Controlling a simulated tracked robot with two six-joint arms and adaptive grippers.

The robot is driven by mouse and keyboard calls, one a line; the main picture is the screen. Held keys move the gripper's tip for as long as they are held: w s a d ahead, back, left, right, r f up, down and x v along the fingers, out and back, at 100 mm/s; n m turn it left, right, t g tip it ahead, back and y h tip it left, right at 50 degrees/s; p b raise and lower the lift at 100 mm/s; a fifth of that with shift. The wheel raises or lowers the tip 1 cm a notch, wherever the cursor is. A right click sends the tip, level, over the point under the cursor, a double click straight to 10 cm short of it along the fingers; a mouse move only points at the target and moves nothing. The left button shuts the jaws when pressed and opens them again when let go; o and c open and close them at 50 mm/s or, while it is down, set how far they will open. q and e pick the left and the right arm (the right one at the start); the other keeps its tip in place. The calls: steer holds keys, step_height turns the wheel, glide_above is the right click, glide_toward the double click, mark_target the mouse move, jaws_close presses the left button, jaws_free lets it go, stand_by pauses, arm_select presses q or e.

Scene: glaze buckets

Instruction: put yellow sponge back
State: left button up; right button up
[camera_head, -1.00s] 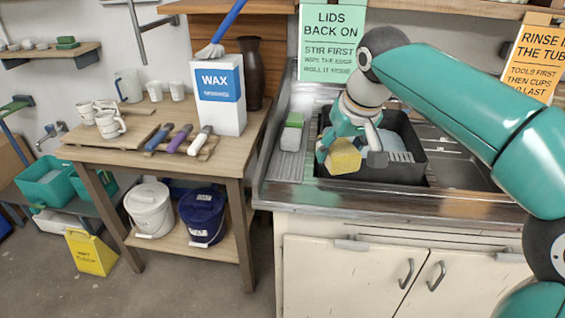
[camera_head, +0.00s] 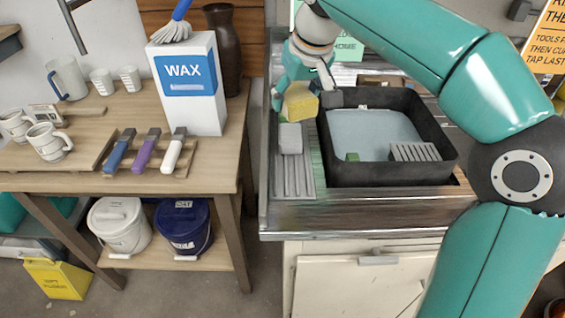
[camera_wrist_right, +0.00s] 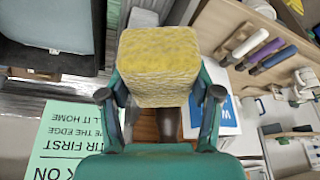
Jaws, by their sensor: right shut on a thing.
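The yellow sponge (camera_head: 300,103) is a small block held up in my right gripper (camera_head: 304,95). The gripper is shut on its sides, just left of the tub's far-left corner and over the ribbed drainboard (camera_head: 292,182). In the right wrist view the sponge (camera_wrist_right: 158,62) fills the space between the two fingers (camera_wrist_right: 160,94). A pale grey block (camera_head: 290,138) lies on the drainboard just below the sponge in the head view. The gap between them cannot be told. My left gripper is not in view.
A black tub (camera_head: 389,176) with pale water, a grey ribbed piece (camera_head: 414,152) and a small green item (camera_head: 352,157) stands to the right. The wooden table (camera_head: 215,168) at the left carries a wax box (camera_head: 190,105), mugs and three handled tools.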

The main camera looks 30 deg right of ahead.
steer(key=b, duration=0.2)
glide_above(290, 174)
steer(key=s, duration=0.1)
steer(key=f, duration=1.4)
steer(key=shift+s+f, duration=0.2)
steer(key=shift+a+f+b, duration=0.1)
steer(key=shift+f+b, duration=0.3)
steer(key=shift+f, duration=2.25)
steer(key=o, duration=1.2)
steer(key=v, duration=1.2)
steer(key=shift+p, duration=0.3)
